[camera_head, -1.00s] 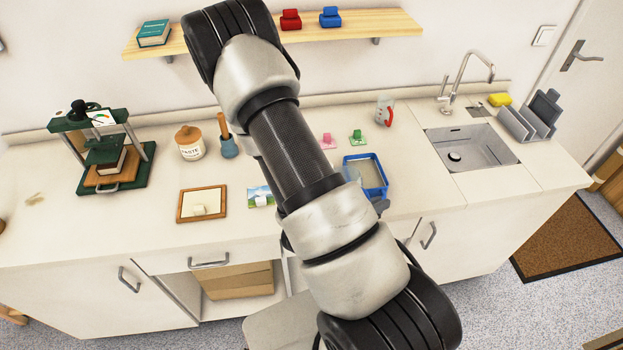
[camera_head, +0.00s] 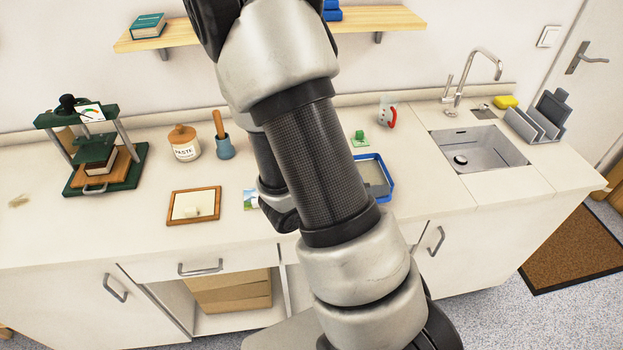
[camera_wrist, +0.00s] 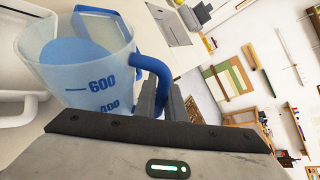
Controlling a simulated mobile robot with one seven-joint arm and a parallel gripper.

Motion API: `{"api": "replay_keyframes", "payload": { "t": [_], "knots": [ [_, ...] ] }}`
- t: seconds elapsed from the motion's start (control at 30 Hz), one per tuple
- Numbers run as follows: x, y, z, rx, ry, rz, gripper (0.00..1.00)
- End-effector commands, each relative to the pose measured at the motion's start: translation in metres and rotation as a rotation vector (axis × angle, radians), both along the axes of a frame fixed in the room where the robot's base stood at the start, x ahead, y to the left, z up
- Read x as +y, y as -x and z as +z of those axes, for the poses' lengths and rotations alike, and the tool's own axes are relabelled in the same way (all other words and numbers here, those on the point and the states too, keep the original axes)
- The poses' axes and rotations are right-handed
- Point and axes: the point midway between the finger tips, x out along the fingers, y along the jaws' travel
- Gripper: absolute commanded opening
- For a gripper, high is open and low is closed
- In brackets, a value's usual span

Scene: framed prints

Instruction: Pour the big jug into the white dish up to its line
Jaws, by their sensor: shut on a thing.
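The big jug (camera_wrist: 85,75) is translucent, with blue markings reading 600 and 400 and a blue handle (camera_wrist: 155,70). Blue liquid (camera_wrist: 80,50) shows inside it. My gripper (camera_wrist: 165,98) is shut on the handle in the wrist view. I cannot tell the jug's exact tilt. In the head view my arm hides the jug and my gripper. I cannot make out the white dish for certain; a pale curved shape (camera_wrist: 22,95) beside the jug in the wrist view is unclear.
A blue-rimmed tray (camera_head: 389,190) lies right of my arm. A small red-handled jug (camera_head: 388,112) stands behind it, near the sink (camera_head: 475,148). A wooden frame (camera_head: 194,206), paste jar (camera_head: 184,143) and green press (camera_head: 100,155) stand left. A shelf (camera_head: 395,22) hangs above.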

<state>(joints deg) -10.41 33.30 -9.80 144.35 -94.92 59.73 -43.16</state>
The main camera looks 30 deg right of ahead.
Motion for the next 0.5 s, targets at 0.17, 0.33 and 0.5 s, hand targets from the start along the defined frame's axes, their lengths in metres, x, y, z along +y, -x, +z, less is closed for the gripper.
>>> {"api": "replay_keyframes", "payload": {
  "t": [0.17, 0.33, 0.5],
  "knots": [
    [-0.0002, -0.0010, 0.0031, 0.020, 0.007, -0.001, 0.00],
    [0.0002, -0.0023, 0.0039, 0.037, 0.012, -0.001, 0.00],
    [0.0004, -0.0034, 0.0046, 0.054, 0.015, -0.002, 0.00]
  ]
}}
